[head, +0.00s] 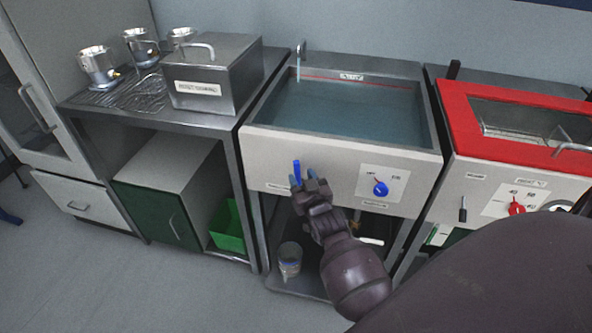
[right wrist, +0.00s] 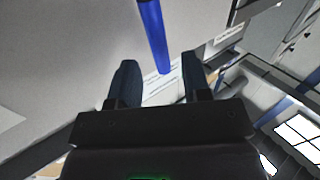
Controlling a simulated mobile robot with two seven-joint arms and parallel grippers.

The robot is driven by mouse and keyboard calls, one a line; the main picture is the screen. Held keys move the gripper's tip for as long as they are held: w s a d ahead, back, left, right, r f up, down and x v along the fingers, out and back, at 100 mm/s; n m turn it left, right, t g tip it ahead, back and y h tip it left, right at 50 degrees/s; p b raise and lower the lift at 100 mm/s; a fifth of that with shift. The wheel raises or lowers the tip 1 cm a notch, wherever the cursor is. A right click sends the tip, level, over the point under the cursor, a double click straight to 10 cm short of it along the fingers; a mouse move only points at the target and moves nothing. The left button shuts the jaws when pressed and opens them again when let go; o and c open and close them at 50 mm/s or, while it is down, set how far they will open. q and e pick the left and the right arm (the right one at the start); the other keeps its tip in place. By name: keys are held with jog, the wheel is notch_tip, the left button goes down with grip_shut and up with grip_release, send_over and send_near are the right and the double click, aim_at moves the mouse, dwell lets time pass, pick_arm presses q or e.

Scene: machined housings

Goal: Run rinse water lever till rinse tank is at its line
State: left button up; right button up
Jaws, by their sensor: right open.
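The rinse tank (head: 276,144) stands in the middle of the head view, holding bluish water (head: 345,105). A red line (head: 318,77) runs along its back wall under a small label, and the water lies a little below it there. A tap (head: 301,55) at the back left has a pale streak beneath it. The blue lever (head: 297,170) is on the front panel; it also shows in the right wrist view (right wrist: 153,35). My right gripper (head: 312,177) is open right at the lever. The lever reaches toward the gap between its fingers (right wrist: 157,80); I cannot tell whether they touch. My left gripper is out of view.
A blue knob (head: 381,188) sits right of the lever. A red-framed unit (head: 455,110) adjoins on the right. On the left, a steel bench (head: 140,112) holds a lidded metal box (head: 215,75) and several metal housings (head: 97,65). A container (head: 289,260) stands below the tank.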

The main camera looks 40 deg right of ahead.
aim_at(298, 172)
jog(key=shift+x, duration=2.05)
grip_shut()
